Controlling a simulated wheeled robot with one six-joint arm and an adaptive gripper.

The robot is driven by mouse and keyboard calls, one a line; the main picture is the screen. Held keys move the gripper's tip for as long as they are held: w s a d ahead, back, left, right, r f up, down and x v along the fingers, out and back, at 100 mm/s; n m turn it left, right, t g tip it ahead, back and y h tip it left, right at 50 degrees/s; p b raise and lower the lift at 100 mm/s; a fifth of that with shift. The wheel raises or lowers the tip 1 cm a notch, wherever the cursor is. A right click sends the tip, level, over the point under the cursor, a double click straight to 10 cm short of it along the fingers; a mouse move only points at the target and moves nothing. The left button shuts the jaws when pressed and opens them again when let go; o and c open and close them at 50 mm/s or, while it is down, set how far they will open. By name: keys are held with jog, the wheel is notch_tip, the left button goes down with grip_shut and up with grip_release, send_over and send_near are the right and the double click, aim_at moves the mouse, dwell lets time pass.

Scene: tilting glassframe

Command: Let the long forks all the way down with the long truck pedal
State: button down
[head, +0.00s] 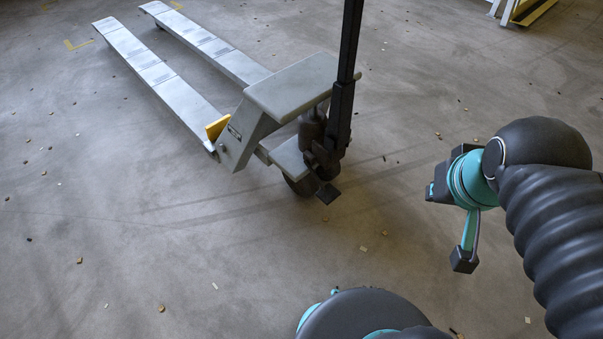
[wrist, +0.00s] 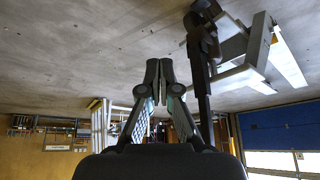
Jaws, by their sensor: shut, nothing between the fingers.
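The long pallet truck (head: 290,88) stands on the floor left of my arm in the head view. Its two long grey forks (head: 160,72) run to the upper left; the gap under them is too small to judge. A small dark pedal (head: 328,194) sticks out low at the foot of the black tiller (head: 342,100). In the wrist view, which is upside down, my gripper (wrist: 159,65) is shut and empty, its fingertips together. The truck (wrist: 238,75) and its forks (wrist: 289,62) show beside it to the right. My gripper is apart from the pedal.
The concrete floor (head: 120,240) is open around the truck, with small scattered debris. A yellow and white frame (head: 525,10) stands at the far upper right. A blue door (wrist: 280,125) and wooden wall (wrist: 50,162) show in the wrist view.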

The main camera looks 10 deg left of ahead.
jog(key=shift+w+d, duration=0.2)
jog(key=shift+w, duration=0.05)
jog(key=w+a+f+n+g, duration=0.2)
jog(key=w+a+f+n, duration=0.2)
jog(key=w+n, duration=0.45)
jog(key=w+a+f+n+g, duration=0.1)
jog(key=w+a+f+n, duration=0.3)
jog(key=w+n, duration=0.45)
jog(key=w+a+f+n+g, duration=0.1)
jog(key=w+a+f+n, duration=0.2)
jog(key=f, duration=0.4)
jog(key=w+a+f+n, duration=0.3)
jog(key=w+f+n, duration=0.1)
jog(key=f, duration=0.3)
jog(key=w+a+f+n+g, duration=0.1)
jog(key=w+a+f+n, duration=0.2)
jog(key=f, duration=0.4)
jog(key=shift+w+n+g, duration=0.3)
jog(key=shift+w+n, duration=0.35)
jog(key=shift+n, duration=0.05)
